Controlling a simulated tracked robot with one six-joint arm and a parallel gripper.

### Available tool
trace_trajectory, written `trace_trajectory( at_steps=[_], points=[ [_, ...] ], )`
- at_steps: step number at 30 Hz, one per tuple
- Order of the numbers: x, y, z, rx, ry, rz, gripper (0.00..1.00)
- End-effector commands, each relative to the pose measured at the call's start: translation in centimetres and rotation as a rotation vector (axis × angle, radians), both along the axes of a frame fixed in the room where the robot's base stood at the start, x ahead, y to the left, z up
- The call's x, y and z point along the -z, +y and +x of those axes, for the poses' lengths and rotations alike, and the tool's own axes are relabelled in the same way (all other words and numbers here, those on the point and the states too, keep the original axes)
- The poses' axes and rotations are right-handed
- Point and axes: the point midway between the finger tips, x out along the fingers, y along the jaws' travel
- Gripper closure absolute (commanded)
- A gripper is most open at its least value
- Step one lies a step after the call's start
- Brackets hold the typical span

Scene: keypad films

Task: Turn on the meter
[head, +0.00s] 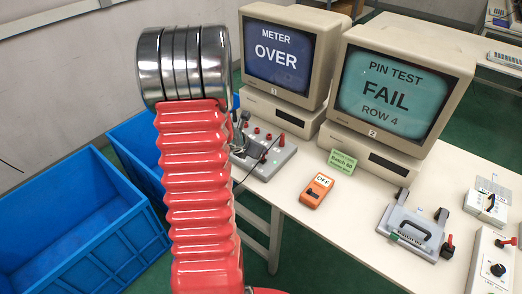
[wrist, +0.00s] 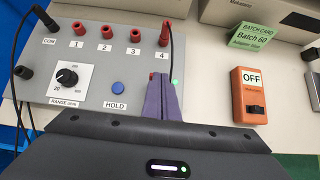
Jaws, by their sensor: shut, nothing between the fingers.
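The meter (wrist: 102,62) is a grey panel with a COM socket, red sockets numbered 1 to 4, a black RANGE knob (wrist: 67,78), a blue HOLD button (wrist: 117,87) and a lit green light. Black leads are at COM and socket 4. It is partly hidden in the head view (head: 270,155). Monitor 1 (head: 282,55) reads METER OVER. My gripper (wrist: 159,80) is shut and empty, its purple fingers over the panel's lower right, below socket 4; contact is unclear. An orange switch box (wrist: 249,95) labelled OFF stands right of the meter, also in the head view (head: 316,191).
Monitor 2 (head: 391,92) reads PIN TEST FAIL ROW 4. A green batch card (head: 342,161) stands behind the orange box. A grey clamp fixture (head: 415,230) and a knobbed box (head: 492,265) are at right. Blue crates (head: 75,225) are at left. White tabletop is clear around the orange box.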

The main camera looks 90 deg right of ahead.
Motion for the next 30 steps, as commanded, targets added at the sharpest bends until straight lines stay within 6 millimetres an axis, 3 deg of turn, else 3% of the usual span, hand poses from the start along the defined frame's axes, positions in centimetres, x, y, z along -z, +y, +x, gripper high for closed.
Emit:
trace_trajectory(
  at_steps=[17,30],
  points=[
    [-0.2,-0.6,0.8,-0.02,0.0,-0.001,1.0],
    [-1.6,-0.6,0.9,-0.021,0.0,-0.001,1.0]
  ],
)
